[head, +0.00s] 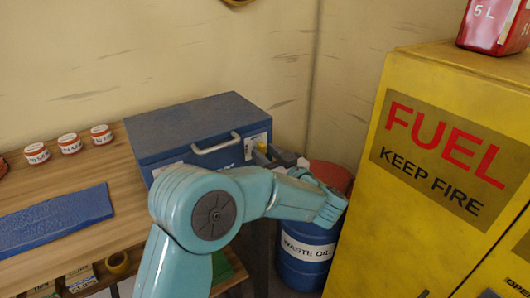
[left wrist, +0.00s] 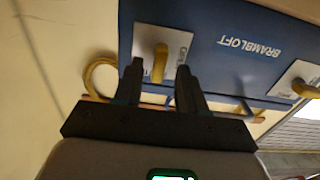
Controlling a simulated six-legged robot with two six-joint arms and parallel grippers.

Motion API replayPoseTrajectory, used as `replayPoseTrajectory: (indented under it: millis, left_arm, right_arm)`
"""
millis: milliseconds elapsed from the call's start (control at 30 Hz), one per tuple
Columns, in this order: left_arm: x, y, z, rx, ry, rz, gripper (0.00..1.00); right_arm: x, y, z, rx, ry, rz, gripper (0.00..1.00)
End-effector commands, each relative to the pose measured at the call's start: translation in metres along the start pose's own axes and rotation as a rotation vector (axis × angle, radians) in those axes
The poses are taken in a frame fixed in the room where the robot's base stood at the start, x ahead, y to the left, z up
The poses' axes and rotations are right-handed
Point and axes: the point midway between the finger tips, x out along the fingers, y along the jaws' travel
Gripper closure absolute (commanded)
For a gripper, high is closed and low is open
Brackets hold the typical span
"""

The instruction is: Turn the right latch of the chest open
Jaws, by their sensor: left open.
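The blue chest (head: 200,128) stands shut on the wooden bench, with a grey handle (head: 216,144) on its front. Its right latch shows in the left wrist view as a yellow lever (left wrist: 160,62) on a white plate. My left gripper (left wrist: 157,78) is open, its two dark fingers on either side of this lever. I cannot tell whether they touch it. In the head view the left gripper (head: 268,157) is at the chest's front right corner. The other yellow latch (left wrist: 305,88) sits at the right edge of the wrist view. My right gripper is out of view.
A yellow fuel cabinet (head: 385,215) with a red can (head: 492,27) on top stands at the right. A blue waste oil drum (head: 303,270) is beside the bench. Several small jars (head: 69,144) and a blue mat (head: 55,222) lie left on the bench.

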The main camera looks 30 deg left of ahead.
Motion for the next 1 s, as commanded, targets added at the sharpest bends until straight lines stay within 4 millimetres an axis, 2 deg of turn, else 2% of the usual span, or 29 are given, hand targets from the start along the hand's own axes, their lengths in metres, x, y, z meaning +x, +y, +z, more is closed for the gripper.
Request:
replayPoseTrajectory:
  millis: [133,433,467,500,567,1000]
  left_arm:
    - [0.0121,0.0006,0.0003,0.0,0.0,0.001,0.6]
    - [0.0136,0.0022,0.0004,0.0,0.0,0.005,0.6]
    - [0.0135,0.0022,0.0004,0.0,0.0,0.005,0.66]
    - [0.0135,0.0022,0.0004,0.0,0.0,0.005,0.79]
    - [0.0135,0.0021,0.0004,0.0,0.0,0.005,0.99]
    - [0.0134,0.0018,0.002,-0.058,0.0,0.004,1.0]
  right_arm:
    - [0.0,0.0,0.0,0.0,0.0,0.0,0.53]
    - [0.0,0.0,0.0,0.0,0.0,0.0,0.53]
    - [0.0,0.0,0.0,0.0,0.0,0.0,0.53]
    - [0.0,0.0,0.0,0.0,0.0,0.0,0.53]
    - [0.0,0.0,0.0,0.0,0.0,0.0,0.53]
    - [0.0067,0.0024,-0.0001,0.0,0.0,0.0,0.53]
